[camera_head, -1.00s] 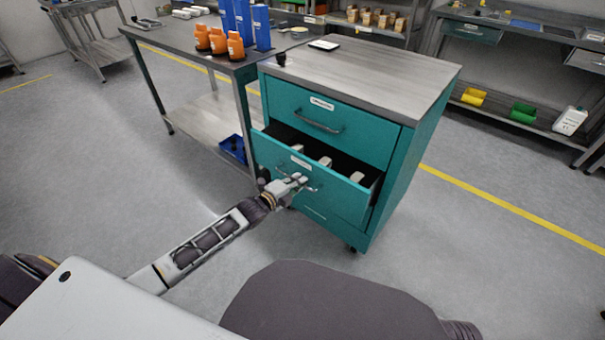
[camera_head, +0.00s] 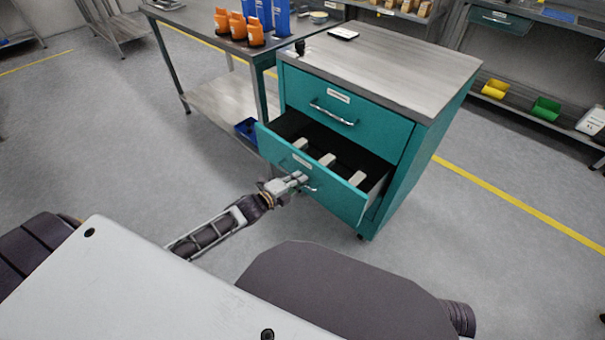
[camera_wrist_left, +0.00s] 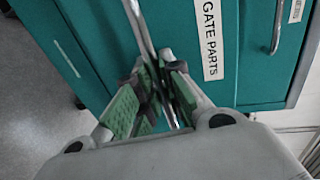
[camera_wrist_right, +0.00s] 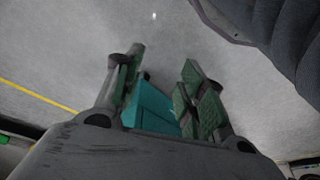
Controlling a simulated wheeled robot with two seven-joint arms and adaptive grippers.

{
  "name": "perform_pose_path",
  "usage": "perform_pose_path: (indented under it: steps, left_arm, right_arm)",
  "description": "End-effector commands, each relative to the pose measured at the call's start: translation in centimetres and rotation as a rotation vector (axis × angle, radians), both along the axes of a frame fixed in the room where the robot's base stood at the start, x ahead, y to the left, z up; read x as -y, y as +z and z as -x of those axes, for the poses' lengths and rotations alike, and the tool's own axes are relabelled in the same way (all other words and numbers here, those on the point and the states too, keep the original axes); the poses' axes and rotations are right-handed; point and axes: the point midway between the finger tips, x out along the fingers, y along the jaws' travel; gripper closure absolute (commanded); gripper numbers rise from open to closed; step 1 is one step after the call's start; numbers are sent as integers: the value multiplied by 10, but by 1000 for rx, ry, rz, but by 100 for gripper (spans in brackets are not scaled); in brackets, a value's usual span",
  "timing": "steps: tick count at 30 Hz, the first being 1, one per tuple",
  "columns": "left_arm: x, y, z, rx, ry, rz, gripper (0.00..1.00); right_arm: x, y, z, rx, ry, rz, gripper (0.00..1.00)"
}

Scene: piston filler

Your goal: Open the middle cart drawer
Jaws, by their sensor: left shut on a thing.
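The teal cart (camera_head: 345,85) stands at the centre of the head view with a grey top. Its middle drawer (camera_head: 338,197) is pulled well out, and pale blocks or dividers show inside. The top drawer (camera_head: 340,110) is shut. My left gripper (camera_head: 302,180) is at the middle drawer's handle. In the left wrist view its green-padded fingers (camera_wrist_left: 162,92) are closed around the metal handle bar (camera_wrist_left: 140,28), beside a label reading "GATE PARTS" (camera_wrist_left: 209,40). My right gripper (camera_wrist_right: 160,90) shows only in its wrist view, its fingers apart with nothing between them; a teal surface (camera_wrist_right: 150,108) lies beyond.
A metal table (camera_head: 195,18) with orange bottles (camera_head: 237,25) and blue containers stands left of the cart. A blue bin (camera_head: 246,128) is on its lower shelf. A bench with yellow (camera_head: 495,88) and green bins (camera_head: 545,108) is at the right. The floor around the cart is clear.

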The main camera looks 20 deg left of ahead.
Motion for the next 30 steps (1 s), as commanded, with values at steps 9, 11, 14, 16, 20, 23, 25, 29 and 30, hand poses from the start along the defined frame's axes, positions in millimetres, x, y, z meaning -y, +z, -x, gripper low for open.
perform_pose_path:
  steps: [9, 11, 14, 16, 20, 23, 25, 29, 30]
  left_arm:
    - [-10, 0, 29, -6, 0, 0, 100]
    - [-11, 0, 34, -6, 0, 0, 100]
    - [-14, 0, 41, -6, 1, 1, 100]
    - [-16, -1, 46, -7, 2, 1, 100]
    - [-19, 0, 56, -5, 0, 0, 100]
    - [-22, 0, 63, -6, 1, 1, 100]
    - [-24, 0, 68, -5, 0, 0, 100]
    - [-27, 0, 78, -5, 0, 0, 100]
    - [-28, 0, 80, -5, 0, 0, 100]
  right_arm:
    - [5, -22, 4, -46, -4, 22, 60]
    - [6, -26, 4, -52, -5, 26, 60]
    - [7, -32, 6, -64, -6, 32, 60]
    - [9, -37, 7, -73, -6, 36, 60]
    - [10, -44, 10, -87, -7, 43, 60]
    - [12, -50, 12, -99, -7, 48, 60]
    - [13, -54, 14, -107, -7, 52, 60]
    - [16, -73, 13, -102, -11, 58, 60]
    - [17, -78, 13, -100, -12, 60, 60]
